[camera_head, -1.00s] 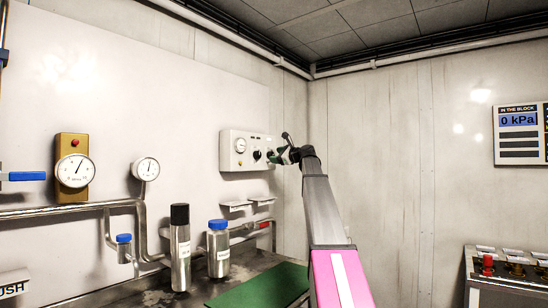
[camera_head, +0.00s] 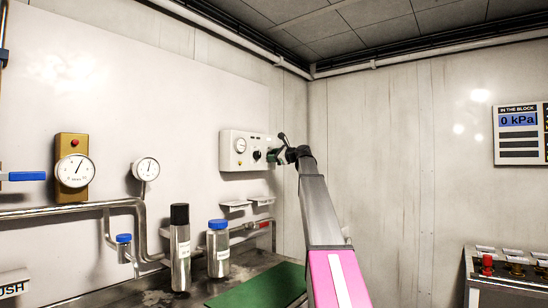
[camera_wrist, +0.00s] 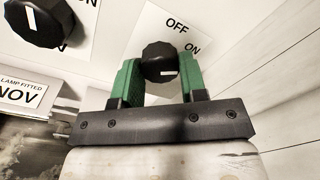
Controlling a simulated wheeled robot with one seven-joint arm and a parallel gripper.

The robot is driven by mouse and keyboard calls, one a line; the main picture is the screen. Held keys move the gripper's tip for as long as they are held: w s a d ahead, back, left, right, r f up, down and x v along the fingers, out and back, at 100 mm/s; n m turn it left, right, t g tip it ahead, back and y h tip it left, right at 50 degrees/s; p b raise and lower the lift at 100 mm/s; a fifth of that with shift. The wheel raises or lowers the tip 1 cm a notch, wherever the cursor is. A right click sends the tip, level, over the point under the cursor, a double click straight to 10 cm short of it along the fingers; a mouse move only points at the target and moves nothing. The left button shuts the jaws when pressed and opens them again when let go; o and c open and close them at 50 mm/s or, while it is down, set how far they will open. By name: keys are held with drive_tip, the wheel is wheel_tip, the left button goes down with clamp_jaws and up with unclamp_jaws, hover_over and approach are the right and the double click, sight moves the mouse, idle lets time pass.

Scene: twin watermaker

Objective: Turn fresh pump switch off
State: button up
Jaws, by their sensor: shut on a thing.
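The pump switch is a black faceted knob (camera_wrist: 158,62) on a white panel, with OFF printed above it and ON to its upper right. A short white mark shows on its face; I cannot tell for sure which label it points to. My gripper (camera_wrist: 159,70) has green fingers, one on each side of the knob, and is shut on it. In the head view my gripper (camera_head: 273,156) is at the right end of the white control box (camera_head: 230,150), where it hides this knob. The name label of the switch is not readable.
A second black knob (camera_wrist: 45,20) sits to the left in the wrist view; it also shows in the head view (camera_head: 257,155). A LAMP FITTED label (camera_wrist: 22,92) is below it. Two bottles (camera_head: 181,250) and a green mat (camera_head: 262,287) are on the bench below.

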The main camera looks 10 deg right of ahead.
drive_tip(key=n, duration=0.5)
drive_tip(key=shift+f+n, duration=0.1)
drive_tip(key=shift+n, duration=0.2)
drive_tip(key=n, duration=0.6)
drive_tip(key=shift+y, duration=0.3)
drive_tip(key=shift+n, duration=0.3)
drive_tip(key=o, duration=0.9)
drive_tip(key=shift+o, duration=0.2)
drive_tip(key=shift+s, duration=0.1)
drive_tip(key=v, duration=1)
drive_tip(key=shift+s+d, duration=0.2)
drive_tip(key=shift+s, duration=0.1)
drive_tip(key=shift+s+d+f, duration=0.1)
